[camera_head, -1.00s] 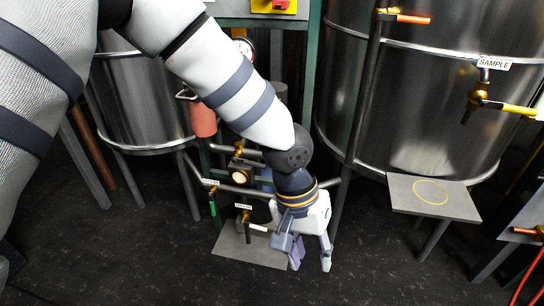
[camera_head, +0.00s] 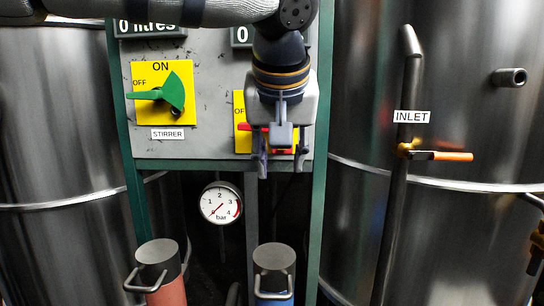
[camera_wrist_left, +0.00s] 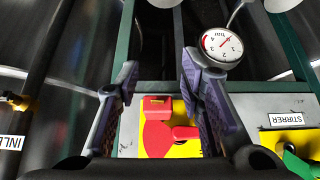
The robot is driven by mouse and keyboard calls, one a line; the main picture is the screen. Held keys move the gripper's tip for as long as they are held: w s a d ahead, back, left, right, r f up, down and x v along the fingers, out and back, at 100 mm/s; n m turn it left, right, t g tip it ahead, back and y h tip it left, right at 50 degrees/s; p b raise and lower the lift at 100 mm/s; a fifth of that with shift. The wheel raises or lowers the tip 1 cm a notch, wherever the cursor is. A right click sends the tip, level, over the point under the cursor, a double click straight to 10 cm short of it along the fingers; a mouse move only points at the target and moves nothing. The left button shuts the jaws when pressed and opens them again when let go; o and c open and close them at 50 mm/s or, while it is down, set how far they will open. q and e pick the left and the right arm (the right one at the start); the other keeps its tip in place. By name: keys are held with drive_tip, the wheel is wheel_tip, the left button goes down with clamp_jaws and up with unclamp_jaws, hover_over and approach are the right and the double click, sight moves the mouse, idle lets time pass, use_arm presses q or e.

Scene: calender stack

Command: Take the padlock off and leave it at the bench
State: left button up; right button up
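A yellow switch plate (camera_head: 240,122) is partly hidden behind my left gripper (camera_head: 281,163) in the head view. In the left wrist view, which is upside down, the plate carries a red fan-shaped switch with a handle (camera_wrist_left: 185,133). A red block (camera_wrist_left: 157,107), which looks like the padlock, sits at the edge of this switch; its shackle cannot be made out. My left gripper (camera_wrist_left: 160,78) is open, with its two fingers apart on either side of the red parts and nothing visibly held. My right gripper is out of view. The bench is not clearly in view.
A green STIRRER switch (camera_head: 168,92) is beside it on the grey panel. A pressure gauge (camera_head: 221,203) hangs below. Red (camera_head: 165,285) and blue (camera_head: 273,285) handled cylinders stand lower. Steel tanks flank the panel, with an INLET valve (camera_head: 440,156) at right.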

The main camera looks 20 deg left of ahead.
use_arm(q)
drive_tip(key=w, duration=0.2)
drive_tip(key=w+a+b, duration=0.1)
drive_tip(key=w, duration=0.2)
drive_tip(key=shift+w+a, duration=0.1)
drive_tip(key=shift+w, duration=0.2)
drive_tip(key=shift+w+a+f, duration=0.15)
drive_tip(key=shift+w+f, duration=0.05)
drive_tip(key=shift+w, duration=0.15)
clamp_jaws()
drive_tip(key=shift+r, duration=0.1)
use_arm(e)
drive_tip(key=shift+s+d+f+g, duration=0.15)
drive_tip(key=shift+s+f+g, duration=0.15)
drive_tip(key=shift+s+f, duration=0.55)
